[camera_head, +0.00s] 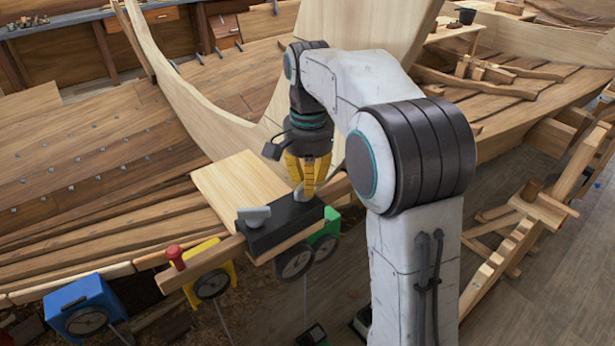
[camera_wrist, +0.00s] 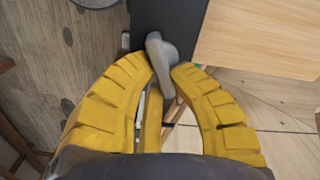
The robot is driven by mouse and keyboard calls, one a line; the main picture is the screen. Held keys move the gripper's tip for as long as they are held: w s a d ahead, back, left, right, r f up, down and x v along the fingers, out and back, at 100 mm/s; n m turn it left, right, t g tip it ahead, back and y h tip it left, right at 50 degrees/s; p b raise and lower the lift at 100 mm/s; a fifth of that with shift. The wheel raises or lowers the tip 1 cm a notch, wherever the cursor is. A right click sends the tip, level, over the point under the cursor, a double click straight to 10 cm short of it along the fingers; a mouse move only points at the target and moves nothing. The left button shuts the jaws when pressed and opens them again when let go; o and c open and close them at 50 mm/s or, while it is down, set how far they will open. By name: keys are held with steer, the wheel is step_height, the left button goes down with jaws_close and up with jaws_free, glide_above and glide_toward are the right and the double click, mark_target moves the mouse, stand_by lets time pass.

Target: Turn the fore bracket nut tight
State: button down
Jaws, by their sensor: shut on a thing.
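A black bracket (camera_head: 284,225) lies across a wooden beam, at the edge of a pale board. One grey nut with a wing-like lever (camera_head: 254,216) sits on its left end, clear of my gripper. A second grey nut (camera_head: 299,194) is at its right end, under my gripper (camera_head: 303,184). The yellow fingers point down and are shut on this nut. In the wrist view the grey nut (camera_wrist: 160,55) is between the fingertips (camera_wrist: 163,76), with the black bracket (camera_wrist: 168,14) behind it. The fingers partly hide the nut. I cannot tell from the frames which nut is the fore one.
The pale board (camera_head: 240,185) lies behind the bracket. Blue (camera_head: 72,294), yellow (camera_head: 226,263) and green (camera_head: 327,224) dial gauges stand along the plank edge. A red knob (camera_head: 175,256) is on the beam to the left. A curved pale timber (camera_head: 185,85) rises behind.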

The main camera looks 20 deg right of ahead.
steer(key=shift+s+m, duration=0.15)
steer(key=shift+m, duration=0.85)
steer(key=c, duration=1.1)
jaws_free()
steer(key=shift+r, duration=0.1)
steer(key=shift+r, duration=5.8)
